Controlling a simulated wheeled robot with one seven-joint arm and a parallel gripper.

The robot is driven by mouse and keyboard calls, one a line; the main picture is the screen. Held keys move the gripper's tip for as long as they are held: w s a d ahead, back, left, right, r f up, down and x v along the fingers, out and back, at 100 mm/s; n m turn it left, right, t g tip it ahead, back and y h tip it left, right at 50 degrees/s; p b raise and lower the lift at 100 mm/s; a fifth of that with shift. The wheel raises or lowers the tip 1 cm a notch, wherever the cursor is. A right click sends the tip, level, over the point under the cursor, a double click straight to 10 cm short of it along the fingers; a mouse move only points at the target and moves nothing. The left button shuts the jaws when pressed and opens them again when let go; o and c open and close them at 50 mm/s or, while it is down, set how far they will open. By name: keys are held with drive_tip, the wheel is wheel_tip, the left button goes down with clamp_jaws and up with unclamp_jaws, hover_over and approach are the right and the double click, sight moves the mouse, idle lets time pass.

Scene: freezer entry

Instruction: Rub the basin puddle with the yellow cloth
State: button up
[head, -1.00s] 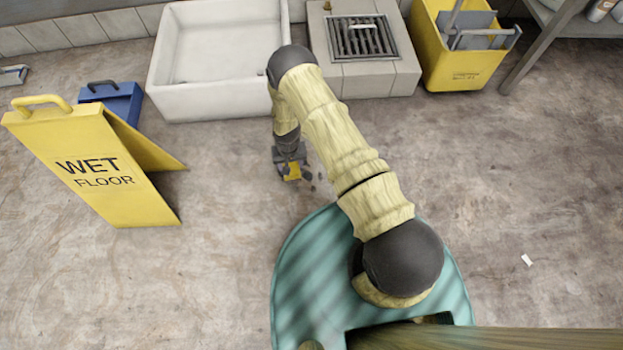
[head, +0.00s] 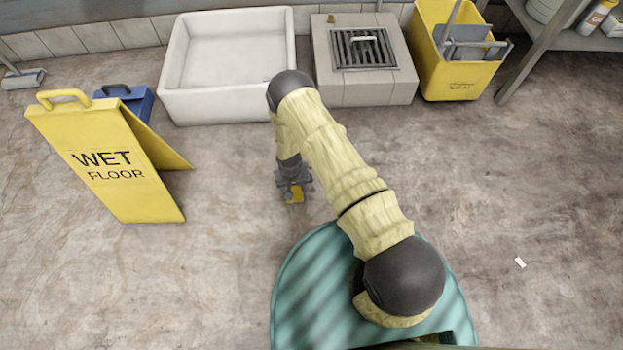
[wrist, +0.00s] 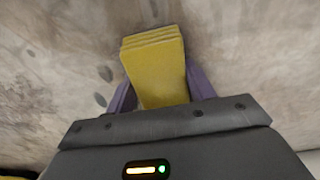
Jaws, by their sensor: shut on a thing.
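My gripper (wrist: 160,92) is shut on the yellow cloth (wrist: 155,62), a folded, layered pad between its two purple fingers in the wrist view. In the head view the cloth (head: 295,194) shows small and yellow below my gripper (head: 293,184), over the floor in front of the white basin (head: 225,108). The basin is apart from the gripper, farther back. I cannot make out a puddle in its pale inside from here.
A yellow wet floor sign (head: 105,165) stands at left, with a blue container (head: 128,100) behind it. A drain block with a grate (head: 365,80), a yellow mop bucket (head: 455,70) and a shelf (head: 545,45) stand at the back right. The brown floor between is mostly clear.

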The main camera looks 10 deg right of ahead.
drive_tip(key=shift+s+r+p, duration=0.2)
drive_tip(key=shift+r+p, duration=0.2)
drive_tip(key=shift+r, duration=0.05)
drive_tip(key=r+p, duration=0.2)
drive_tip(key=r, duration=0.1)
drive_tip(key=r+p, duration=0.1)
drive_tip(key=shift+w+r, duration=0.25)
drive_tip(key=shift+s+a+r+p, duration=0.1)
drive_tip(key=shift+r+p, duration=0.4)
drive_tip(key=shift+r, duration=0.05)
drive_tip(key=shift+s+a+r+p, duration=0.1)
drive_tip(key=shift+r+p, duration=0.35)
drive_tip(key=shift+r, duration=0.1)
drive_tip(key=shift+d+r, duration=0.15)
drive_tip(key=shift+r, duration=0.15)
drive_tip(key=shift+d, duration=0.1)
drive_tip(key=w+d+r+p, duration=0.1)
drive_tip(key=d+r+p, duration=0.3)
drive_tip(key=r, duration=0.9)
drive_tip(key=w+d+r+p, duration=0.1)
drive_tip(key=d+r+p, duration=0.2)
drive_tip(key=r, duration=1.1)
drive_tip(key=w+d+r+p, duration=0.1)
drive_tip(key=d+r+p, duration=0.3)
drive_tip(key=r, duration=0.9)
drive_tip(key=shift+w+d+r+p, duration=0.3)
drive_tip(key=shift+w+d+p, duration=0.05)
drive_tip(key=shift+d, duration=0.85)
